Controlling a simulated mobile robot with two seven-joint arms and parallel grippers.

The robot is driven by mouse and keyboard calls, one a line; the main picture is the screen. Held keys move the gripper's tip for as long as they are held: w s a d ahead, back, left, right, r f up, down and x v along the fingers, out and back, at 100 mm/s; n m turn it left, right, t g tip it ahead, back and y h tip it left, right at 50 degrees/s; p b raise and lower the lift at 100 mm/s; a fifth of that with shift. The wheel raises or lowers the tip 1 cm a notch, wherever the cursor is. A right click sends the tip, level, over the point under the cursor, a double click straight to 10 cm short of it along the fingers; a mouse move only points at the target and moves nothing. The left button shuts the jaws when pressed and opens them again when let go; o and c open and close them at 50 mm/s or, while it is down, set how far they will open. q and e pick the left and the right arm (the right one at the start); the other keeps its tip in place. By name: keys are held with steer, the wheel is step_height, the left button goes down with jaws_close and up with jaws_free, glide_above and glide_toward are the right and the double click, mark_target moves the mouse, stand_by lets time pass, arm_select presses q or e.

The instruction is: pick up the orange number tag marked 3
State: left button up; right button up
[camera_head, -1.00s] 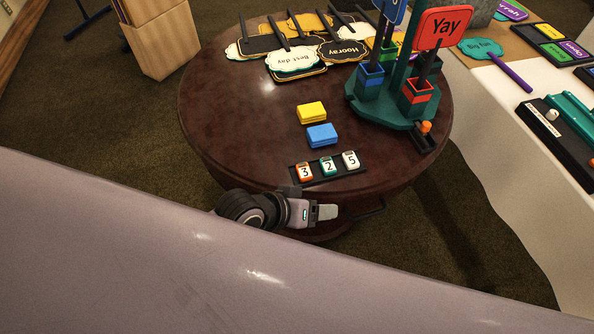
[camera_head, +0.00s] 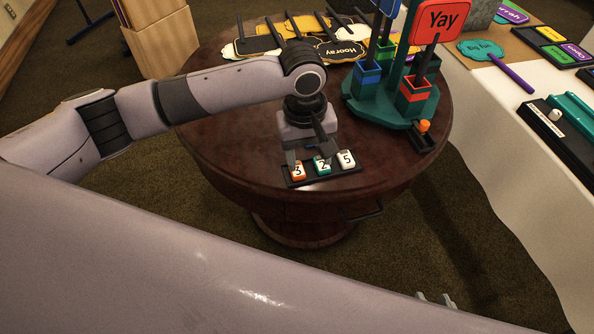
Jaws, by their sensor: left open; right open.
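The orange number tag marked 3 (camera_head: 297,169) sits at the left end of a black tray (camera_head: 322,179) near the front edge of the round table. A teal tag marked 2 (camera_head: 322,166) and a white tag marked 5 (camera_head: 346,160) stand beside it. My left gripper (camera_head: 308,162) is open and points down over the tray's left part. One finger is close to the 3 tag, the other close to the 2 tag; I cannot tell whether they touch. My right gripper (camera_head: 437,299) shows only its fingertips, away from the table at the bottom.
A green stand (camera_head: 395,110) holding signs, including a red "Yay" sign (camera_head: 442,22), stands to the right on the dark round table (camera_head: 220,140). More signs lie at its back. A white-covered table (camera_head: 510,130) is further right.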

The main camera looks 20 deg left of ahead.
arm_select(q)
steer(key=shift+w+a+r+n+y, duration=0.25)
steer(key=shift+a+r, duration=0.15)
steer(key=shift+a, duration=0.1)
steer(key=shift+w+a+r+n+y, duration=0.15)
steer(key=shift+w+a+r+n, duration=0.15)
steer(key=shift+a, duration=0.2)
steer(key=shift+a+f, duration=0.1)
steer(key=shift+a, duration=0.05)
steer(key=f, duration=0.4)
steer(key=f+b, duration=0.1)
steer(key=f, duration=0.1)
steer(key=shift+a+f, duration=0.25)
steer(key=shift+f, duration=0.05)
steer(key=c, duration=1.1)
